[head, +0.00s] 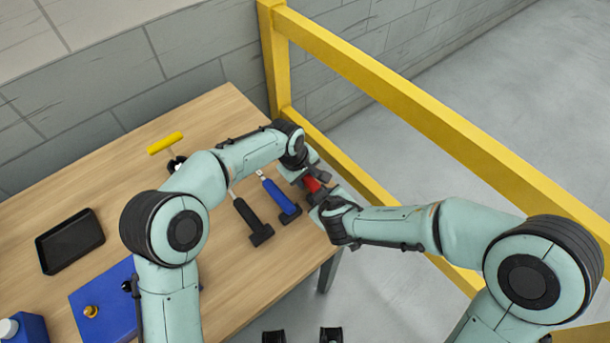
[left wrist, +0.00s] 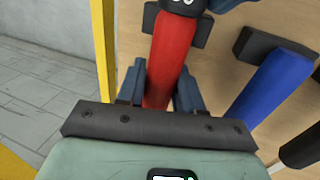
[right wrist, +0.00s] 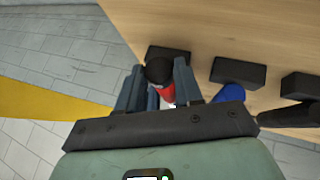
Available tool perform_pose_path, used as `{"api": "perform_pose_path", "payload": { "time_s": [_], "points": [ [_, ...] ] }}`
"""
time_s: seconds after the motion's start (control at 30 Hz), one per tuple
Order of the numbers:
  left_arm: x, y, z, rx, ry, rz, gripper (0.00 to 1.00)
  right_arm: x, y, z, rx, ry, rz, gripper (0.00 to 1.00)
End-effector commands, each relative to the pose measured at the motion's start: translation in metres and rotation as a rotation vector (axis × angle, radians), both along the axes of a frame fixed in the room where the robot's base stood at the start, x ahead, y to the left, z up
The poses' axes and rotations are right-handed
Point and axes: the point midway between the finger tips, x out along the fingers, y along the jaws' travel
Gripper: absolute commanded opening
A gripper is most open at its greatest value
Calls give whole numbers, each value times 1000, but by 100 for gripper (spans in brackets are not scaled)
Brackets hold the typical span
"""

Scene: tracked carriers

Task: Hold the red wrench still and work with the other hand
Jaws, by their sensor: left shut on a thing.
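The red wrench (head: 312,184) lies at the right end of the wooden table. Its red handle (left wrist: 173,50) runs between the fingers of my left gripper (left wrist: 160,92), which is shut on it. Behind the handle is a dark block (left wrist: 192,27). My right gripper (right wrist: 158,82) is close by, at the wrench's end. Its fingers stand apart on either side of a round black part (right wrist: 159,70), with some red (right wrist: 168,92) below that. Whether they touch the black part cannot be told. The wrench's head is mostly hidden in the head view.
A blue-handled tool (head: 281,200) and a black-handled tool (head: 252,222) lie left of the wrench. Farther left are a yellow-handled tool (head: 165,143), a black tray (head: 70,242), and a blue mat (head: 92,307). A yellow rail (head: 420,110) runs along the right side, close to my arms.

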Motion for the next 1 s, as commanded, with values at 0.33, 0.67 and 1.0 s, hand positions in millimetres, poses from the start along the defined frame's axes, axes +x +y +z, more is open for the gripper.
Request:
{"api": "perform_pose_path", "payload": {
  "time_s": [0.33, 0.67, 1.0],
  "points": [
    [1, -1, 2, -6, -5, 5, 0, 0, -2, 0, 78, 54, -3, 8],
    [0, -2, 2, -5, -6, -3, 0, 2, -2, 1, 191, 125, 0, 8],
    [-1, -3, 2, -6, -2, -3, 0, 2, -2, 1, 187, 122, 4, 45]
  ]
}}
